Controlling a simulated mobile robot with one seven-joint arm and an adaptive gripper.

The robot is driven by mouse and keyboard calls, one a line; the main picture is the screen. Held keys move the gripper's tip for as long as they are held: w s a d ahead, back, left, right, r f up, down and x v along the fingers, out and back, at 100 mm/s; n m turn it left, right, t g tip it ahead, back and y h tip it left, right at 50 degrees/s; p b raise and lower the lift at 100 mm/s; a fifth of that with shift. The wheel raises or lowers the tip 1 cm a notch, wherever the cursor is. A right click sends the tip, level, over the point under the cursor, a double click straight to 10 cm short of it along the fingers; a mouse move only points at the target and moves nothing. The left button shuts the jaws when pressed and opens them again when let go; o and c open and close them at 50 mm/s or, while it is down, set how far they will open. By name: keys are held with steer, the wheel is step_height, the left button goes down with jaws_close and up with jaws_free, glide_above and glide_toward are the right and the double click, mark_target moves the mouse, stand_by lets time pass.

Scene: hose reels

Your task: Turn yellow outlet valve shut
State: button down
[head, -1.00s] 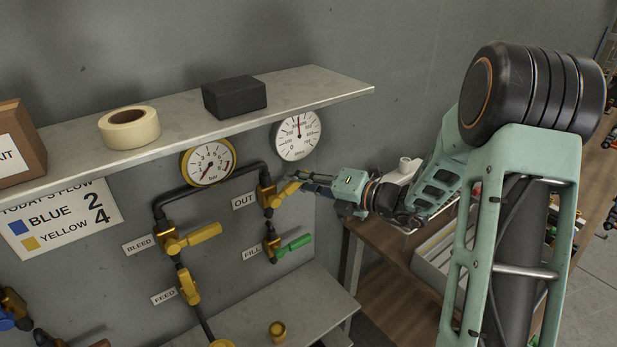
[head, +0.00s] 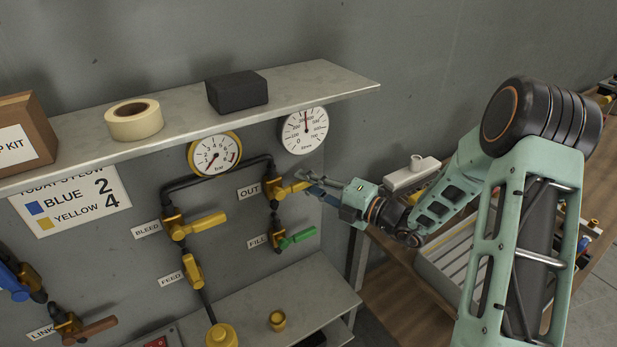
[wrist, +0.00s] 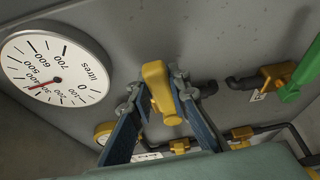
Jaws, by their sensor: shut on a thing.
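The yellow outlet valve handle (head: 290,189) is at the right end of the black pipe, beside the OUT label (head: 249,191). It points right and slightly up in the head view. My gripper (head: 308,186) is shut on its outer end. In the wrist view the handle (wrist: 160,92) stands between the two fingers of my gripper (wrist: 161,100), one on each side. The valve body behind the handle is partly hidden there.
A green FILL handle (head: 298,238) is just below, and a yellow BLEED handle (head: 206,224) is to the left. A round litres gauge (head: 304,131) is above, under the metal shelf (head: 300,88). A small yellow cup (head: 278,320) stands on the lower shelf.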

steer(key=shift+f+m, duration=0.3)
steer(key=shift+m, duration=0.1)
steer(key=c, duration=1.8)
jaws_free()
steer(key=v, duration=1.2)
steer(key=shift+f, duration=0.15)
